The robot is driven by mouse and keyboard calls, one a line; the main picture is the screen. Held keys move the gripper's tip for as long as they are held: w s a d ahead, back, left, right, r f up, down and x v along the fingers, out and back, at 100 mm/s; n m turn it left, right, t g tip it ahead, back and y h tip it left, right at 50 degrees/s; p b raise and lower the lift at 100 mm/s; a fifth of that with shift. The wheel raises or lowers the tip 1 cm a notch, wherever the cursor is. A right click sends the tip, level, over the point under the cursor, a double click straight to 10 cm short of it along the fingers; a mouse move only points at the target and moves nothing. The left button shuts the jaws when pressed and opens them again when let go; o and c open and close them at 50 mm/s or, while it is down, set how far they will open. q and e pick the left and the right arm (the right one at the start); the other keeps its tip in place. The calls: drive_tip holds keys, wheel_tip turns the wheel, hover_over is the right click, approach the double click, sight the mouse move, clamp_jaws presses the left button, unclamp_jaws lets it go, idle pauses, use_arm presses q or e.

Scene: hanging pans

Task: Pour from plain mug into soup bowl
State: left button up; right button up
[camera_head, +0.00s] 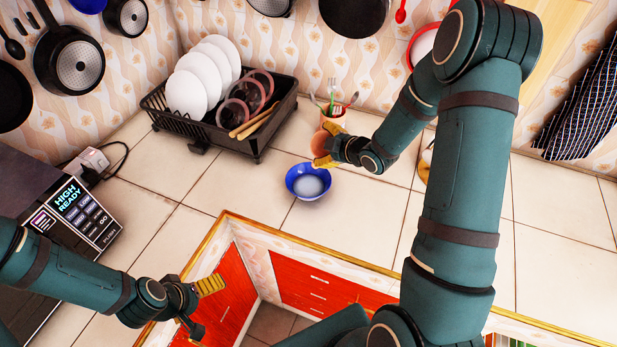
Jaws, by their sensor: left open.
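The soup bowl (294,191) is blue with a pale inside and stands on the tiled counter. The plain mug (319,143) is orange-brown and shows between the yellow fingertips of my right gripper (328,146). The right gripper is shut on the mug, just behind and above the bowl in the picture. The fingers hide part of the mug, and I cannot see what is in it. My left gripper (203,306) is open and empty at the lower left, in front of the counter edge and away from the bowl.
A black dish rack (257,142) with plates stands at the back left. A utensil cup (333,115) stands right behind the mug. A microwave (75,215) is at the left. Pans hang on the wall.

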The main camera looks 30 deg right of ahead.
drive_tip(key=d+r+m+y+p, duration=0.1)
drive_tip(key=p, duration=0.2)
drive_tip(key=shift+w+r, duration=0.1)
drive_tip(key=shift+r, duration=0.2)
drive_tip(key=shift+w+d+f+m+y, duration=0.15)
drive_tip(key=shift+d+f+m+y, duration=0.2)
drive_tip(key=shift+d, duration=0.2)
drive_tip(key=shift+w+d, duration=0.1)
drive_tip(key=shift+d, duration=0.15)
drive_tip(key=shift+w+d+f+m+g+y, duration=0.15)
drive_tip(key=shift+w+d+f+m+y, duration=0.1)
drive_tip(key=shift+d+f+m+y, duration=0.55)
drive_tip(key=shift+w+d+f+m+g+y, duration=0.2)
drive_tip(key=shift+d+f+m+y, duration=0.3)
drive_tip(key=shift+d+f, duration=0.5)
drive_tip(key=shift+w+d+m+y, duration=0.25)
drive_tip(key=shift+d+m+y, duration=0.2)
drive_tip(key=shift+d+m, duration=0.3)
drive_tip(key=shift+d, duration=0.1)
